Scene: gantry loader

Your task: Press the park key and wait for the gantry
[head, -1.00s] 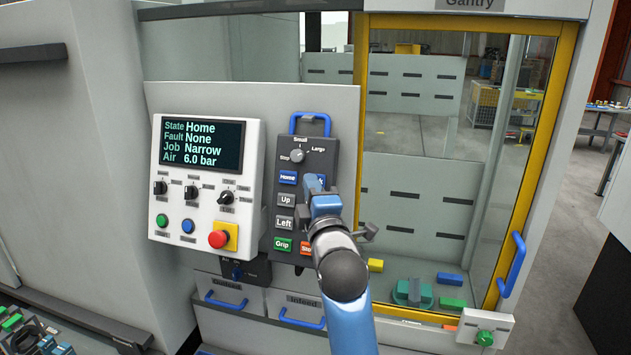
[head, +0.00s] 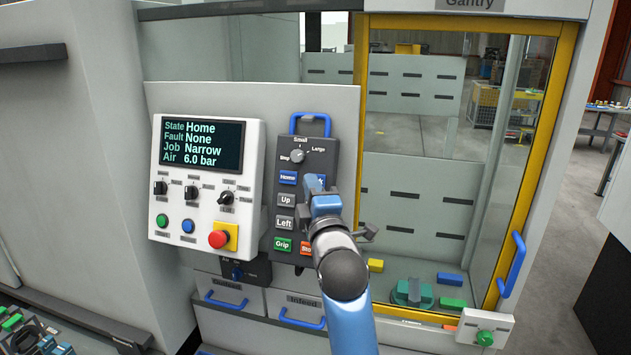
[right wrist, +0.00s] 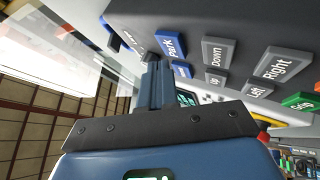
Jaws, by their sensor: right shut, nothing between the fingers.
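The dark grey key pendant (head: 291,155) hangs upright on the pale panel, with a blue Home key (head: 288,177) and grey Up and Left keys. In the head view the park key (head: 320,181) is mostly hidden behind my right gripper (head: 315,184). In the right wrist view the blue Park key (right wrist: 170,45) shows close beside the tips of my shut, empty right gripper (right wrist: 153,62). I cannot tell whether they touch. The display (head: 202,145) reads State Home, Fault None, Job Narrow, Air 6.0 bar. My left gripper is out of view.
A red emergency stop (head: 219,239) sits on the white control box left of the pendant. A yellow-framed window (head: 548,150) stands to the right, with green and yellow blocks behind it. Two drawers with blue handles (head: 302,320) are below.

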